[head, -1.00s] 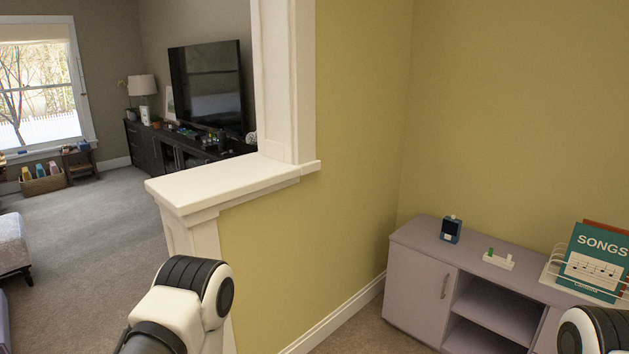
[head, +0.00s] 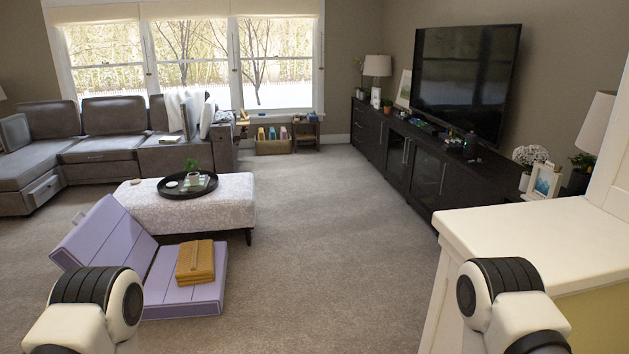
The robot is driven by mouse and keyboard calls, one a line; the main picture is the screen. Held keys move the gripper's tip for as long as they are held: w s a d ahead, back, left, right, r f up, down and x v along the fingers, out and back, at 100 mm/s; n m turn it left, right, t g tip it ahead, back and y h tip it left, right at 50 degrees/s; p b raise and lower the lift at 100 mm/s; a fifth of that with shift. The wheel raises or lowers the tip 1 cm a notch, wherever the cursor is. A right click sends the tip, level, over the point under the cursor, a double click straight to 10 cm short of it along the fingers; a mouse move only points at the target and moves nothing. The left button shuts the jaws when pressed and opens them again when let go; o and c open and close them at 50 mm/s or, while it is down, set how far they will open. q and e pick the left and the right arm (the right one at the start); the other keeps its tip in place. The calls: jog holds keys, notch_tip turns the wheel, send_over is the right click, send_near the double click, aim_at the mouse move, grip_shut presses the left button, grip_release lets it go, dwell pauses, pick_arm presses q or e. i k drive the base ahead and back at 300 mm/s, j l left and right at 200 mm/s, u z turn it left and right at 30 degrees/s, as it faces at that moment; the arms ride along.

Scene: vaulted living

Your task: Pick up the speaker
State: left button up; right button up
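A small dark upright object (head: 471,144) stands on the long dark media console (head: 425,165), in front of the TV's right part. It may be the speaker, but it is too small to tell. Other small items (head: 427,127) lie beside it on the console top. Only white and black links of my two arms show at the bottom left and bottom right. Neither of my grippers is in view, so I cannot see whether they hold anything.
A white-capped half wall (head: 540,235) stands close on the right. A purple folding seat (head: 185,298) with a mustard folded item (head: 195,262) lies front left, before a patterned ottoman (head: 225,205). A grey sofa (head: 105,150) is behind. Carpet (head: 330,240) is clear in the middle.

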aim_at(469, 151)
jog(key=i+j+u, duration=0.2)
jog(key=i, duration=0.55)
jog(key=i+j+u, duration=0.2)
jog(key=i, duration=0.55)
jog(key=i+l+z, duration=0.4)
jog(key=i, duration=0.25)
jog(key=i+z, duration=0.45)
jog(key=i, duration=0.2)
jog(key=i+j+z, duration=0.1)
jog(key=i+z, duration=0.3)
jog(key=i, duration=0.25)
jog(key=i+j+z, duration=0.45)
jog(key=i, duration=0.15)
jog(key=i+l, duration=0.05)
jog(key=l, duration=0.05)
